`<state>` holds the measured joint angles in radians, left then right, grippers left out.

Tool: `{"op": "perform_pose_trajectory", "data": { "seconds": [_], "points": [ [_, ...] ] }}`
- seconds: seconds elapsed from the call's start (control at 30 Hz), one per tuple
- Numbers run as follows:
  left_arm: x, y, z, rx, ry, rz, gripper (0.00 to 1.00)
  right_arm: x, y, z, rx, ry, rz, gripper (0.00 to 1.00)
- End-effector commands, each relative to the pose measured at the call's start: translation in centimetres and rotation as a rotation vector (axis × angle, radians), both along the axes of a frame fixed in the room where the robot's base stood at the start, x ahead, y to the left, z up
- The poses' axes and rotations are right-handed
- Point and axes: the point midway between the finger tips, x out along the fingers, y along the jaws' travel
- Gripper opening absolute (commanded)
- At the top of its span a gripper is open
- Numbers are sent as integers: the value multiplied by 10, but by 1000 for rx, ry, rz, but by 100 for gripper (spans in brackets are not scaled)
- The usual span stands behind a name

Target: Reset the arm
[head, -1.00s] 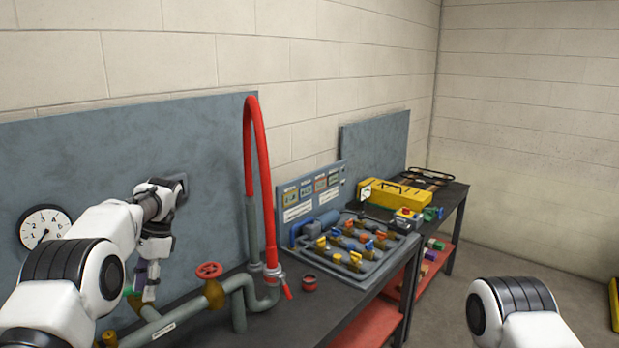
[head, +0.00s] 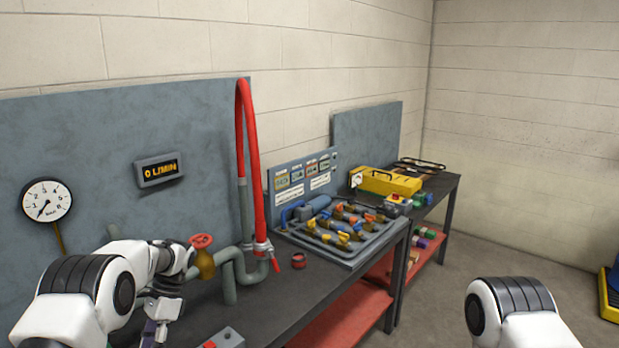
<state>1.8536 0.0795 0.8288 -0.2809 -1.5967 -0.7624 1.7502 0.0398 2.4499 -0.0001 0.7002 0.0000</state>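My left arm comes in from the left. Its gripper (head: 154,332) points down at the bottom of the head view, in front of the bench with the pipes. Its fingers are small and partly cut off by the lower edge, so I cannot tell whether they are open or shut. No held thing can be made out. Of my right arm only a white link with a dark ribbed joint shows at the bottom right; its gripper is outside the view.
Close by are a red valve wheel (head: 201,241), grey-green pipes (head: 229,285), a red hose (head: 250,150) and a grey box (head: 225,338). A pressure gauge (head: 46,200) and a flow display (head: 159,169) hang behind. A motor tray (head: 350,262) and yellow toolbox (head: 388,182) stand farther right.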

Motion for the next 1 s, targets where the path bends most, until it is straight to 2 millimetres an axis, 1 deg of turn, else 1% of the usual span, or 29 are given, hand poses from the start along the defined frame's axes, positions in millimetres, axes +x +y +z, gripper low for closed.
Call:
{"op": "perform_pose_trajectory", "data": {
  "seconds": [0.03, 0.07, 0.1, 0.17, 0.2, 0.27, 0.3, 0.37, 0.4, 0.47, 0.5, 0.57, 0.6, 0.63, 0.7, 0.77, 0.9, 0.97, 1.0],
  "points": [
    [-14, -4, -28, -9, 31, -3, 39, 0, 0, -9, 0, 0, 0, 40],
    [-23, -6, -43, -15, 44, -3, 39, 0, 0, -12, 0, 1, 0, 40],
    [-36, -10, -65, -25, 60, -1, 39, 0, 0, -16, 0, 1, 0, 40],
    [-61, -17, -102, -38, 80, 4, 39, 0, 0, -23, 0, 1, 0, 40],
    [-82, -22, -128, -48, 90, 13, 39, 0, 0, -28, 0, 1, 0, 40],
    [-119, -32, -168, -63, 96, 37, 39, 0, 0, -35, 0, 0, 0, 40],
    [-145, -39, -192, -70, 93, 59, 39, 0, 0, -40, 0, 0, 0, 40],
    [-188, -50, -225, -77, 79, 102, 39, 0, 0, -46, 0, 0, 0, 40],
    [-220, -58, -243, -79, 66, 140, 39, 0, 0, -50, 0, 0, 0, 40],
    [-269, -69, -265, -74, 29, 212, 39, 0, 0, -56, 0, 0, 0, 40],
    [-301, -76, -273, -65, -6, 268, 39, 0, 0, -59, 0, 0, 0, 40],
    [-340, -85, -277, -45, -70, 355, 39, 0, 0, -62, 0, 1, 0, 40],
    [-361, -88, -275, -28, -122, 416, 39, 0, 0, -62, 0, 1, 0, 40],
    [-373, -90, -271, -16, -167, 461, 39, 0, 0, -61, 0, 1, 0, 40],
    [-387, -92, -261, 9, -284, 561, 39, 0, 0, -59, 0, 1, 0, 40],
    [-385, -92, -256, 21, -390, 635, 39, 0, 0, -59, 0, 0, 0, 40],
    [-347, -89, -258, 6, -605, 748, 39, 0, 0, -59, 0, 0, 0, 40],
    [-339, -88, -258, 2, -640, 776, 39, 0, 0, -59, 0, 0, 0, 40],
    [-340, -89, -259, 5, -640, 786, 39, 0, 0, -59, 0, 0, 0, 40]
  ]
}}
